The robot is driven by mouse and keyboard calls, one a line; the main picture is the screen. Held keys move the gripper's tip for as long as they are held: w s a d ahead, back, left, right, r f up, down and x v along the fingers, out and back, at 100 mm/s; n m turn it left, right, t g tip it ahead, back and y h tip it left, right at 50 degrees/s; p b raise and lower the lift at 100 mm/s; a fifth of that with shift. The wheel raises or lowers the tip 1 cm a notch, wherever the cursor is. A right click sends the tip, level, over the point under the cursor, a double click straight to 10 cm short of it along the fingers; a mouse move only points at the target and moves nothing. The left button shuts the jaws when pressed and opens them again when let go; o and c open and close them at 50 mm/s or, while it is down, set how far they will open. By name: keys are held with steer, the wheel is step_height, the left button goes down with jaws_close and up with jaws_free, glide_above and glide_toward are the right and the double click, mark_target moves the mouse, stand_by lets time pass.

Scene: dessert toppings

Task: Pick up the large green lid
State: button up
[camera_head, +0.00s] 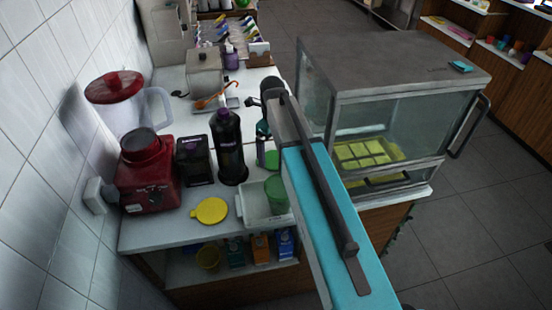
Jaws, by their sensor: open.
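A green round piece (270,160), which looks like a lid, lies on the counter behind a white tray, partly covered by my arm. A green cup-like container (277,194) stands in the white tray (251,211), its right side close to my arm in the picture. I cannot tell which green piece is the large lid. My gripper (263,134) is open, above the counter just left of my turquoise arm and close to the green round piece in the picture. Its fingertips are small and dark, and I see nothing held in it.
A dark bottle (228,148) and a dark square container (194,160) stand left of my gripper. A red blender (150,175) is by the wall. A yellow lid (211,210) lies at the counter's front. A glass display case (385,110) stands close on the right.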

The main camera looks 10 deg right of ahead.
mark_target(273, 159)
steer(key=shift+f+p, duration=0.45)
steer(key=shift+f, duration=1.05)
steer(key=shift+c, duration=0.4)
steer(key=c, duration=1)
